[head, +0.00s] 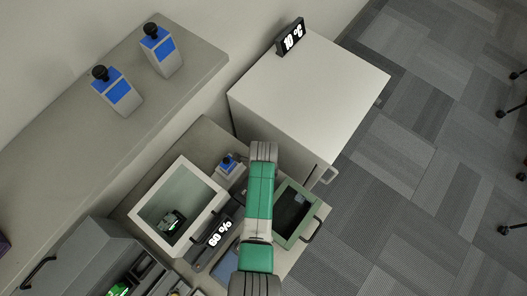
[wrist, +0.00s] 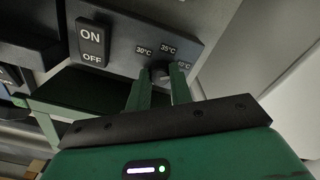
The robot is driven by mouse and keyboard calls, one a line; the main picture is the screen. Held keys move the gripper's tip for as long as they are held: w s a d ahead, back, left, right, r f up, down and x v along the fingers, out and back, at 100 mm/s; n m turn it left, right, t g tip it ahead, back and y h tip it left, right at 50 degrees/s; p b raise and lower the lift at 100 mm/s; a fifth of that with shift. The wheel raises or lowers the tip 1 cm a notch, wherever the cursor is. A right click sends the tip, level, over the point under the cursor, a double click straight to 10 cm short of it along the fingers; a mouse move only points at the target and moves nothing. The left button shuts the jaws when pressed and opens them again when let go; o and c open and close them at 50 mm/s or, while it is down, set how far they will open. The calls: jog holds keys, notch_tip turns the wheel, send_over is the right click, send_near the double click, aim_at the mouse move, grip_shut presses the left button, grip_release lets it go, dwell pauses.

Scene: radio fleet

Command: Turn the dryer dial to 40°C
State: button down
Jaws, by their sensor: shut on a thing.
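In the wrist view the dryer's dark panel (wrist: 125,52) carries a small round dark dial (wrist: 159,71). Labels reading 30°C (wrist: 144,50) and 35°C (wrist: 168,48) sit above it. A third label (wrist: 184,67) at its right is partly covered by a finger, and I cannot read it fully. My gripper (wrist: 160,80) is shut on the dial, with one green finger at each side. The dial's pointer mark cannot be made out. In the head view my arm is over the bench, and I cannot make out the fingers or dial there.
An ON/OFF switch (wrist: 92,40) is left of the dial. In the head view, a white box (head: 305,95) bears a 10 °C display (head: 290,38). An open-topped container (head: 160,190) and a 60 % display (head: 220,233) stand near my arm.

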dwell(0.4)
jog(key=c, duration=1.3)
grip_release()
jog(key=shift+o, duration=0.2)
notch_tip(320, 180, up, 8)
jog(key=shift+f+p, duration=0.1)
jog(key=shift+p, duration=0.6)
